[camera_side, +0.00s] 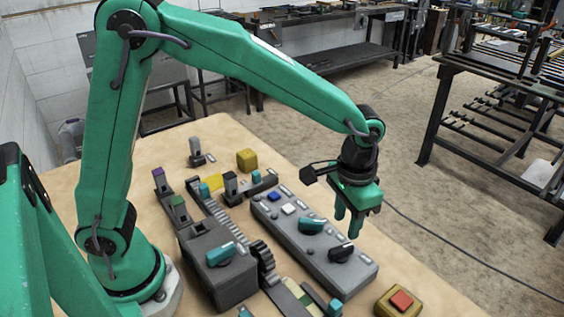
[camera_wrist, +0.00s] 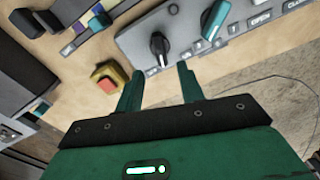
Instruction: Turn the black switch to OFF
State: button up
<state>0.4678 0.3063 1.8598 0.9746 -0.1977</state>
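The black switch (camera_side: 341,253) is a rotary knob with a pointer-shaped grip at the near right end of a grey control panel (camera_side: 356,271). In the wrist view the black switch (camera_wrist: 160,47) sits just beyond the fingertips, roughly centred between them. Its small labels are too blurred to read. My gripper (camera_side: 348,224) points down above that end of the panel. In the wrist view my gripper (camera_wrist: 158,80) has its two green fingers apart with nothing between them. It appears clear of the switch.
A teal switch (camera_side: 312,226) is beside the black one on the panel, with blue (camera_side: 274,197) and white (camera_side: 289,209) buttons farther along. A red button on a yellow base (camera_side: 400,300) stands near the table edge. A grey box with a teal knob (camera_side: 222,254) and gears are left.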

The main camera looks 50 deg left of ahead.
aim_at(342, 248)
jog(key=shift+f, duration=3.8)
grip_shut()
